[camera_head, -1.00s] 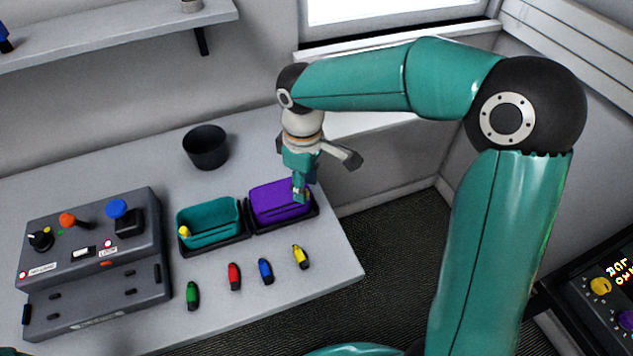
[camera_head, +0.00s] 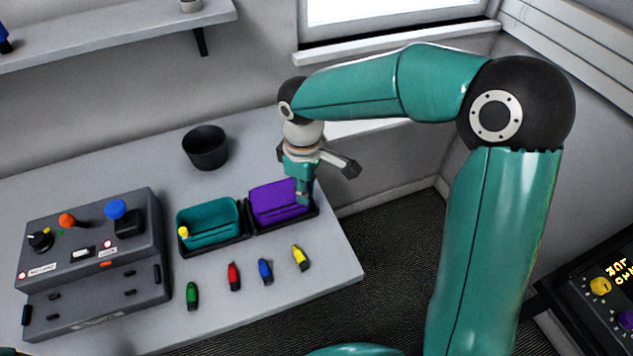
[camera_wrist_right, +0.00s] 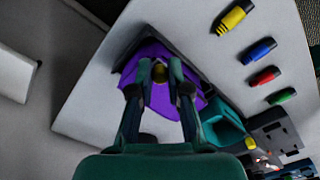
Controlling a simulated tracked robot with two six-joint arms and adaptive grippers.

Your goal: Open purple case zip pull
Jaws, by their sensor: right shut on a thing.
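The purple case (camera_head: 272,203) sits in a dark tray at the right end of the table. It also shows in the right wrist view (camera_wrist_right: 143,52). My right gripper (camera_head: 303,198) points down at the case's right end. In the right wrist view its two fingers (camera_wrist_right: 159,72) close around the small yellowish zip pull (camera_wrist_right: 159,74). The fingers partly hide the pull and that end of the case. I cannot tell whether the case's top is parted. My left gripper is not in view.
An open teal case (camera_head: 208,222) with a yellow pull (camera_head: 183,232) sits left of the purple one. Several coloured connectors, including a blue one (camera_head: 265,268), lie in front. A black cup (camera_head: 205,147) stands behind. A grey control box (camera_head: 92,255) is at the left.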

